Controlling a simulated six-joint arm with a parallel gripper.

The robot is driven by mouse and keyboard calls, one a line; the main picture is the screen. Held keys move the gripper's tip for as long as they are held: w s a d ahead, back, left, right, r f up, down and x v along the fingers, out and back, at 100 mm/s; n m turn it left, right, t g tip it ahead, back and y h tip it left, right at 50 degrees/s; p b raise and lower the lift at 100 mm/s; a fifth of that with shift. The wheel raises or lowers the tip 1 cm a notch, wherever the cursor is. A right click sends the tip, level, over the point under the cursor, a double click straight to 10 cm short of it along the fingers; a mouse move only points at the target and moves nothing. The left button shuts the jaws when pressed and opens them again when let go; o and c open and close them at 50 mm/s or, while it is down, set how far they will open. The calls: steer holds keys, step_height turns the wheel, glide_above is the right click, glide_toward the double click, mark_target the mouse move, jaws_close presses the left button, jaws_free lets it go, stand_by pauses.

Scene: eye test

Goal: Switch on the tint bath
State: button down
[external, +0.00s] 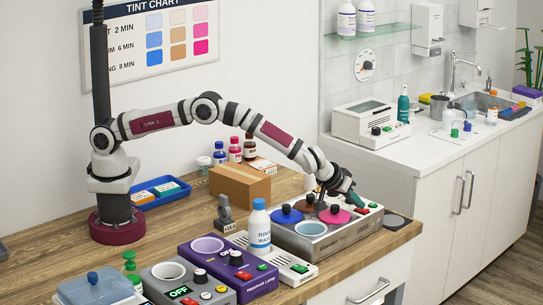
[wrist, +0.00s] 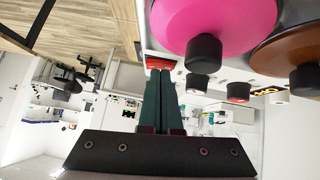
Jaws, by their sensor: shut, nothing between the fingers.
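The tint bath (external: 325,243) is a metal box on the wooden counter with a blue lid (external: 286,214), a brown lid (external: 304,207) and a pink lid (external: 334,214). The pink lid (wrist: 215,22) and brown lid (wrist: 290,50) also show in the wrist view. Several black knobs (wrist: 203,86) line the bath's edge there. A red part (wrist: 160,63) shows right at my fingertips; I cannot tell whether they touch it. My gripper (external: 359,204) has teal fingers, shut and empty, low over the bath's right end. It also shows in the wrist view (wrist: 161,75).
A white bottle (external: 258,228) stands before the bath's left end. A purple lamp unit (external: 228,267) and a grey unit reading "OFF" (external: 188,285) stand at front left. A cardboard box (external: 240,186) is behind. The counter's right edge is close to the bath.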

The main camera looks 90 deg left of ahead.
steer(key=r, duration=0.4)
steer(key=shift+s+a, duration=0.15)
steer(key=shift+a, duration=0.05)
steer(key=v, duration=1)
glide_above(359, 214)
step_height(359, 214, down, 7)
steer(key=shift+d+f, duration=0.15)
steer(key=shift+f, duration=0.1)
step_height(359, 214, down, 2)
steer(key=shift+d+f, duration=0.15)
steer(key=shift+f, duration=0.05)
steer(key=shift+d+f, duration=0.1)
steer(key=shift+f, duration=0.4)
